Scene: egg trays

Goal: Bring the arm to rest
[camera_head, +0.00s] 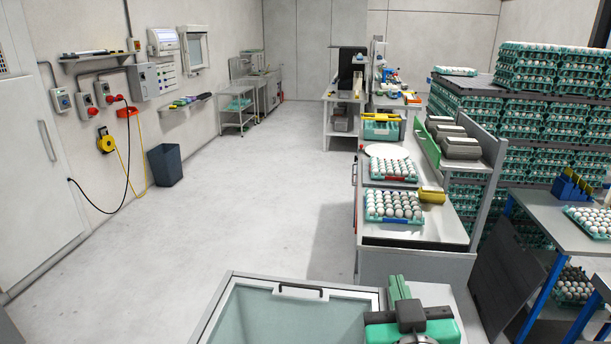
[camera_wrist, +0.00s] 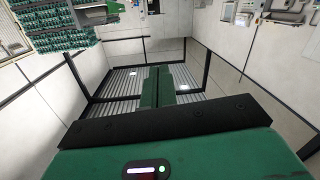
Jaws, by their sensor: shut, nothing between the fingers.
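My gripper (camera_wrist: 159,74) shows in the middle of the wrist view, its two dark green fingers side by side with no object between them. It is shut and empty. In the head view a green and dark part of my arm (camera_head: 408,316) shows at the bottom edge, right of a glass-topped chest. The fingers cannot be made out clearly there. The wrist view is turned, with the egg stacks at its upper left. Nothing is seen touching the fingers.
The glass-topped chest (camera_head: 226,318) is close on the left. Ahead, a workbench (camera_head: 432,228) bears two trays of white eggs, (camera_head: 393,206) and (camera_head: 391,170). Tall stacks of egg trays (camera_head: 540,140) stand right. A bin (camera_head: 165,165) stands by the left wall. The floor between is clear.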

